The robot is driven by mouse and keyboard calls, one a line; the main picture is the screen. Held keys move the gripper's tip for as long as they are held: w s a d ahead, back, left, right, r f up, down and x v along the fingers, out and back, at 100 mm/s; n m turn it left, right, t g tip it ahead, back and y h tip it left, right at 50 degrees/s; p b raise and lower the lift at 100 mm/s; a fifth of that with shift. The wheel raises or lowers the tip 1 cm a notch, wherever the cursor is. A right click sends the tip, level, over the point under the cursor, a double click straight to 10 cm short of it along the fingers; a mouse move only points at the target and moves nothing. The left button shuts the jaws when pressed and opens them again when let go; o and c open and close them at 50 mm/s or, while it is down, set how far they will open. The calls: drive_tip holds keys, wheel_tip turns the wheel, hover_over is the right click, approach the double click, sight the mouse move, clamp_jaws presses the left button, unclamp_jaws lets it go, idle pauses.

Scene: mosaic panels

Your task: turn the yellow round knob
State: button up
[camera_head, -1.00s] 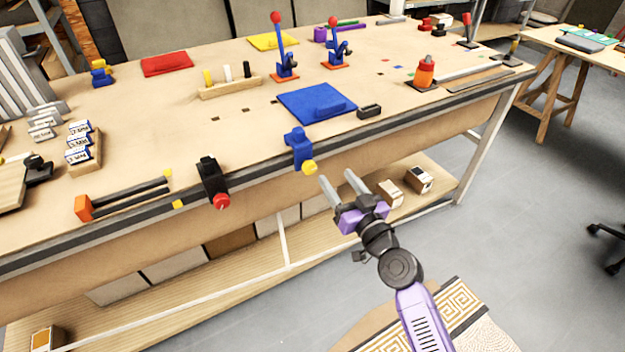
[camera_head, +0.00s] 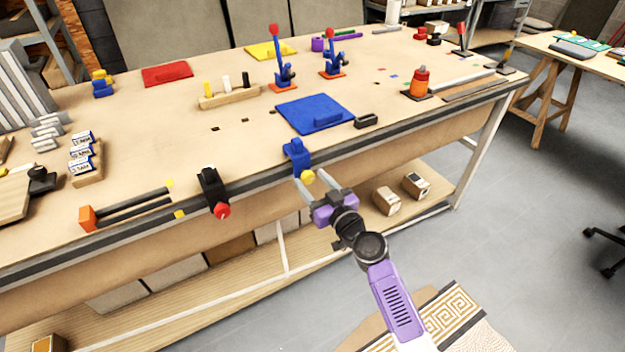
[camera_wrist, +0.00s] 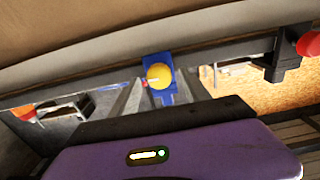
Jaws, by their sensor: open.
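The yellow round knob (camera_head: 307,177) sits on the front of a blue clamp-like fixture (camera_head: 297,155) at the workbench's front edge. In the wrist view the knob (camera_wrist: 160,76) faces the camera, with the blue fixture (camera_wrist: 158,62) behind it. My gripper (camera_head: 311,183) is open, with its two grey fingers pointing at the fixture and the knob showing between their tips. In the wrist view the fingers run up toward the knob from below. I cannot tell whether either finger touches it.
A black fixture with a red knob (camera_head: 222,211) is at the bench edge to the left. A blue plate (camera_head: 308,108) lies on the bench behind the blue fixture. Cartons (camera_head: 386,201) stand on the lower shelf.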

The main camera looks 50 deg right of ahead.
drive_tip(key=shift+w, duration=0.1)
clamp_jaws()
